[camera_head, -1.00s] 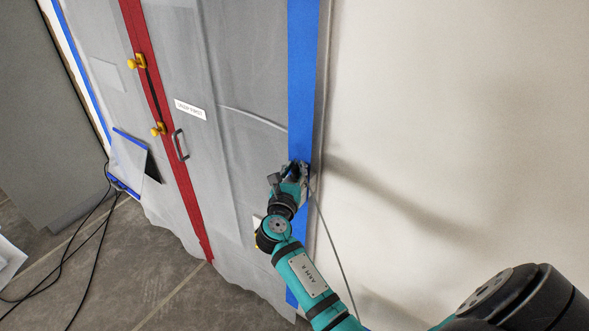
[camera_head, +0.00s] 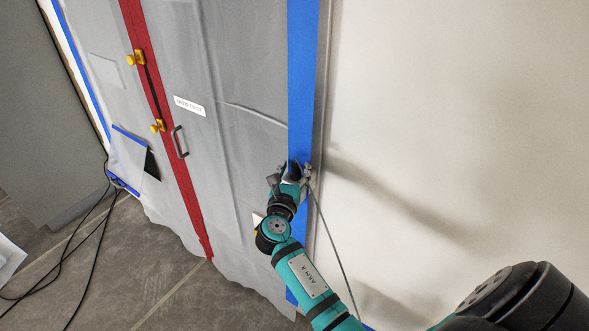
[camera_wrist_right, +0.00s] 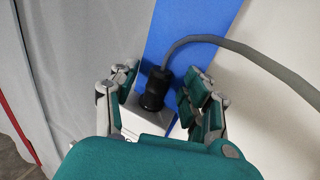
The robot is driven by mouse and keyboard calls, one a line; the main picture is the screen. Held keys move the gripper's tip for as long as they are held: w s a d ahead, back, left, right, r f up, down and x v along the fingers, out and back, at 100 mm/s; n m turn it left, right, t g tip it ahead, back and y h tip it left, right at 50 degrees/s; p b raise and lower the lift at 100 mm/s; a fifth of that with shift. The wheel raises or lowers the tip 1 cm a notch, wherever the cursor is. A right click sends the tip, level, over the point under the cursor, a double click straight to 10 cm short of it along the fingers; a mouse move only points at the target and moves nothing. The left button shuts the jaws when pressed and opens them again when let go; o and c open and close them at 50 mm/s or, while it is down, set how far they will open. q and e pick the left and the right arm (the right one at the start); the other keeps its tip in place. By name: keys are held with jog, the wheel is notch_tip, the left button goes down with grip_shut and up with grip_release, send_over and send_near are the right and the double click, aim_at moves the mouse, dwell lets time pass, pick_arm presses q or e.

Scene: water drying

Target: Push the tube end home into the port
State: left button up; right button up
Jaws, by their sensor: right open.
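The grey tube (camera_wrist_right: 235,45) ends in a black ribbed end piece (camera_wrist_right: 155,90) in the right wrist view. The end piece stands upright at the top of a small pale box (camera_wrist_right: 145,120) in front of the blue tape. Its lower end meets the box; the port is hidden under it, and I cannot tell how deep it sits. My right gripper (camera_wrist_right: 157,88) is open, with one finger on each side of the end piece and visible gaps. In the head view the right gripper (camera_head: 291,175) is at the blue strip, and the tube (camera_head: 335,240) hangs down to its right. My left gripper is not in view.
Grey plastic sheeting (camera_head: 245,60) with a red zip strip (camera_head: 180,185) and yellow pulls covers the wall on the left. A blue tape strip (camera_head: 303,70) edges it. The bare pale wall (camera_head: 460,120) at right is clear. Black cables (camera_head: 85,240) lie on the floor.

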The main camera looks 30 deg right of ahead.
jog(key=v, duration=1.1)
jog(key=shift+s+a, duration=0.2)
jog(key=shift+r, duration=0.1)
